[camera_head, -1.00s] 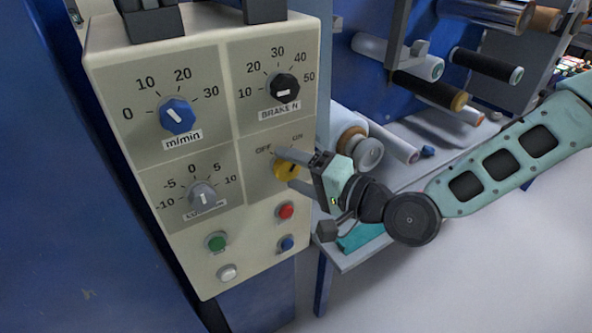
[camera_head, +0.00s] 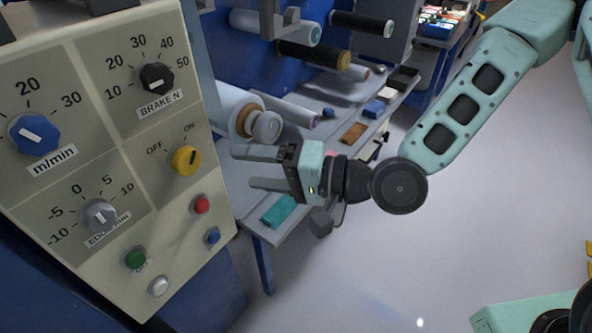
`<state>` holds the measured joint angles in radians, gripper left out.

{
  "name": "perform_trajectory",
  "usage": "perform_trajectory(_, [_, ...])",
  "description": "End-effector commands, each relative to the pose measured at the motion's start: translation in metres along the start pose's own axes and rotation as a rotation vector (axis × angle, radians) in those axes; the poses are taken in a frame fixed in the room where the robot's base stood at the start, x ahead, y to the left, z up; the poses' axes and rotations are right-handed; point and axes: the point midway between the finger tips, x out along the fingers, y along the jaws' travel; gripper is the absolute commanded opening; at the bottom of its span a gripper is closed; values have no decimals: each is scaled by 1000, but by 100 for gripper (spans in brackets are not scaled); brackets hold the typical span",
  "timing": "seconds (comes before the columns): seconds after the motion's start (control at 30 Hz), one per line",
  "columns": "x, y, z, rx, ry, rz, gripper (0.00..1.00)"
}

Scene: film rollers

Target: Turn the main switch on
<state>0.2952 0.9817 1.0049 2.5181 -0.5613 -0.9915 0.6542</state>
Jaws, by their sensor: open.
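The main switch (camera_head: 186,160) is a round yellow knob on the beige control panel (camera_head: 120,190), with OFF printed at its upper left and ON at its upper right.
The panel also bears a blue m/min knob (camera_head: 34,134), a black BRAKE knob (camera_head: 156,78), a grey knob (camera_head: 100,215), a red button (camera_head: 201,204) and a green button (camera_head: 135,258). Film rollers (camera_head: 275,26) stand behind. Open floor lies at the right.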

Motion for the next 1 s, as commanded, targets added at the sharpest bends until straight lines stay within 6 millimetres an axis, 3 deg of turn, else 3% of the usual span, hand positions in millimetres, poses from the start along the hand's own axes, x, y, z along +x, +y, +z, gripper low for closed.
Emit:
perform_trajectory(0.1, [-12,-7,-3,5,1,0,68])
perform_trajectory(0.7, [-56,-3,-2,3,1,2,68])
perform_trajectory(1.0, [-62,0,0,1,0,0,68])
